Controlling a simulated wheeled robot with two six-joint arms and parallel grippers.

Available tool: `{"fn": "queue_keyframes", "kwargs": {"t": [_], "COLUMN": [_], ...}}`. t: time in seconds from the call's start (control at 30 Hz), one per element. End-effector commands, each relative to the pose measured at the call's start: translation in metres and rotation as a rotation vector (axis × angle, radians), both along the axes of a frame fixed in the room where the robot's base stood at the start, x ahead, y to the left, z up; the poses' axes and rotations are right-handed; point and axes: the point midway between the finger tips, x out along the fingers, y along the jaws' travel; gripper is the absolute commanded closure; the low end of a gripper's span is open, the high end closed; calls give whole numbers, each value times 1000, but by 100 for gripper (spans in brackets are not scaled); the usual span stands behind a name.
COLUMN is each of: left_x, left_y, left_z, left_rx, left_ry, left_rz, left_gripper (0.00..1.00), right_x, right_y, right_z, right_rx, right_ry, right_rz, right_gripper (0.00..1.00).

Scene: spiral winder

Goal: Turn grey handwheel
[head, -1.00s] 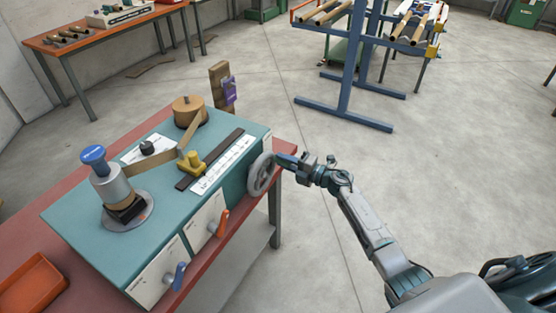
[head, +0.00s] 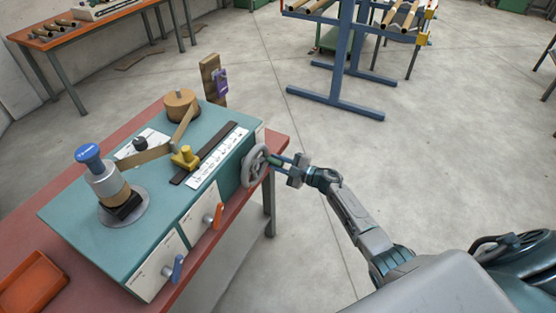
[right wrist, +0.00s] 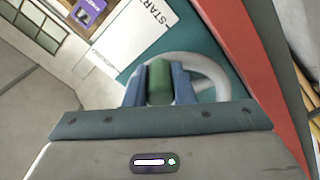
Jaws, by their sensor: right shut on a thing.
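The grey handwheel (head: 253,166) is on the right end of the teal winder (head: 150,190) in the head view. It also shows in the right wrist view (right wrist: 212,72), partly hidden behind my fingers. A green handle (right wrist: 159,80) stands out from the wheel in the right wrist view. My right gripper (head: 276,162) is at the wheel, with its two blue fingers (right wrist: 159,84) shut on the green handle, one on each side. My left gripper is in neither view.
The winder stands on a red bench (head: 90,165) with an orange tray (head: 30,283) at its near left. Orange (head: 214,216) and blue (head: 177,268) levers stick out of the winder's front. A blue rack (head: 345,70) stands behind.

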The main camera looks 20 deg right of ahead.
Motion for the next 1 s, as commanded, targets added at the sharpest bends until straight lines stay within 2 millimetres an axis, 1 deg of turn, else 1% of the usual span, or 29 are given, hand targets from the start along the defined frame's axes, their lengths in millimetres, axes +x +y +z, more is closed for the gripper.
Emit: {"fn": "queue_keyframes", "kwargs": {"t": [0.53,0.57,0.6,0.63,0.67,0.9,1.0], "left_x": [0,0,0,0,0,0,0], "left_y": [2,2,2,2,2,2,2], "left_z": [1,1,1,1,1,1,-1], "left_rx": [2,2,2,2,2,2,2], "left_ry": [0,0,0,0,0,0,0], "left_rz": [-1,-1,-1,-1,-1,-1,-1], "left_gripper": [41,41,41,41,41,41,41], "right_x": [-1,-1,-1,-1,-1,-1,-4], "right_y": [1,1,1,1,1,0,-3], "right_z": [-2,-2,-2,-2,-2,-2,-3], "right_rx": [18,18,18,18,18,17,16], "right_ry": [15,15,15,15,15,14,14], "right_rz": [1,1,1,1,1,0,0], "right_gripper": [100,72,64,58,56,56,56]}}
